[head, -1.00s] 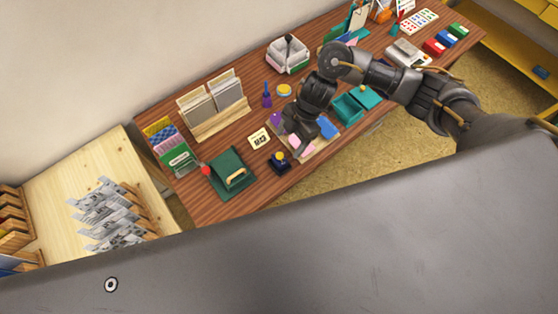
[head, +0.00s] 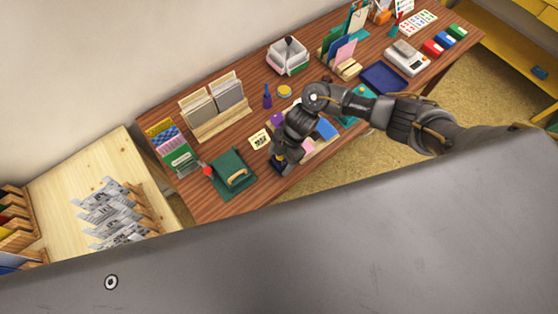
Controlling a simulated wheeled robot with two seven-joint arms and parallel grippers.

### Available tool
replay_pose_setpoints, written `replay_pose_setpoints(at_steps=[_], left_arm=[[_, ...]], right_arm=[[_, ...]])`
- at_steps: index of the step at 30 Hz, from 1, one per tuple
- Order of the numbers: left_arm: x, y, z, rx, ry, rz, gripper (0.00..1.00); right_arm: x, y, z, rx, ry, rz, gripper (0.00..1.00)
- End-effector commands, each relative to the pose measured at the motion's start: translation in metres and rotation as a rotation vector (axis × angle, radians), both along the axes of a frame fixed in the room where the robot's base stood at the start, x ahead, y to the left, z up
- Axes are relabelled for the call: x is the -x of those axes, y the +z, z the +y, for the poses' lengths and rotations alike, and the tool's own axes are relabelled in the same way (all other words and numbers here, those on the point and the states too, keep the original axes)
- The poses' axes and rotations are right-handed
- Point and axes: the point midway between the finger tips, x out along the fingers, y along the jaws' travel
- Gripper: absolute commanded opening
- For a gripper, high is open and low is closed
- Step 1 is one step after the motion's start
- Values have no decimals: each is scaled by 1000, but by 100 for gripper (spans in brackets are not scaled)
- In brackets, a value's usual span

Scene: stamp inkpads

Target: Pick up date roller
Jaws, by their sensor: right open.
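A small dark blue item with a yellow part (head: 278,159) stands near the table's front edge, right of the green pad. It may be the date roller, but it is too small to be sure. My right gripper (head: 282,162) points down right over it and hides much of it. The gripper is open; I cannot tell whether the item lies between its fingers. My left gripper is not in view.
A green pad with a wooden handle (head: 232,173) lies left on the wooden table (head: 205,204). Card racks (head: 214,107) stand at the back.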

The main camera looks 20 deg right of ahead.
Motion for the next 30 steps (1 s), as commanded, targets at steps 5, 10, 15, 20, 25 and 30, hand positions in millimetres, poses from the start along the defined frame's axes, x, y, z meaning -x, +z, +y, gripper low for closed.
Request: replay_pose_setpoints(at_steps=[5, 10, 15, 20, 25, 30], left_arm=[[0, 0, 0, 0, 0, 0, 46], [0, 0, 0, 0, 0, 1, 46], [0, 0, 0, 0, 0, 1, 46], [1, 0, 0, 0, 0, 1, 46], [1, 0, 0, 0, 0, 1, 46], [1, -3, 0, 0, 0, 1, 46]], right_arm=[[0, 0, 0, 0, 0, -1, 71], [0, 0, 0, 0, 0, -1, 49], [0, 0, 0, 0, 0, -1, 26], [-1, 1, 0, -2, -1, -1, 9], [-1, 1, 0, -2, -1, -1, 9], [-2, 8, 1, -3, 0, -4, 9]])
